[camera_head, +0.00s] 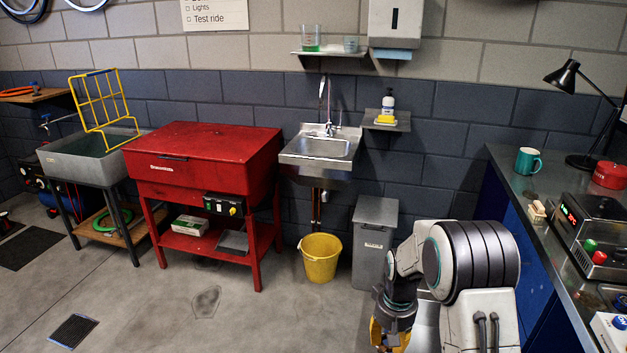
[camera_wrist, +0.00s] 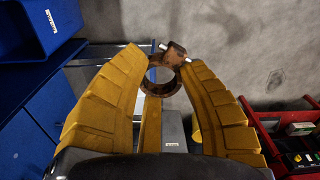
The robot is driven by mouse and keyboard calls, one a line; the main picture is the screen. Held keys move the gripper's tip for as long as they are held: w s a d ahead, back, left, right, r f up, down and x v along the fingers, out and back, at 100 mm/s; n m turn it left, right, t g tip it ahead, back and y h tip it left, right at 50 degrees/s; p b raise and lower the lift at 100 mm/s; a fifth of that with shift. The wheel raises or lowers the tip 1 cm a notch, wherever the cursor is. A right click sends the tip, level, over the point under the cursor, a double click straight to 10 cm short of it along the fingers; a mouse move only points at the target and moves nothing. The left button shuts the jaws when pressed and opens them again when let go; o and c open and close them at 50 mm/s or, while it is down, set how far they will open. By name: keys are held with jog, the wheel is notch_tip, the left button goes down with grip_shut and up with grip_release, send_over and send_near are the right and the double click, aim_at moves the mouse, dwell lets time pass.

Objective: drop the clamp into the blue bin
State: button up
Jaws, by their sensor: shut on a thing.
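The clamp (camera_wrist: 160,89) is a rusty brown ring with a small bolted lug at its top right. In the wrist view it sits between the tips of my gripper's (camera_wrist: 164,72) yellow fingers, which are shut on it. In the head view my gripper (camera_head: 387,336) is low at the bottom edge, partly cut off, and the clamp cannot be made out there. A blue box with a white label (camera_wrist: 62,38), which looks like the blue bin, is at the upper left of the wrist view. The clamp is to its right, apart from it.
A grey lidded bin (camera_head: 375,240) stands by the wall, with a yellow bucket (camera_head: 321,258) beside it. A red parts washer (camera_head: 203,160) is further left. The workbench (camera_head: 528,194) with blue sides is on the right. The floor (camera_head: 255,318) at front left is mostly clear.

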jog(key=shift+s+r+p, duration=0.15)
jog(key=shift+r+p, duration=0.8)
jog(key=shift+r, duration=0.1)
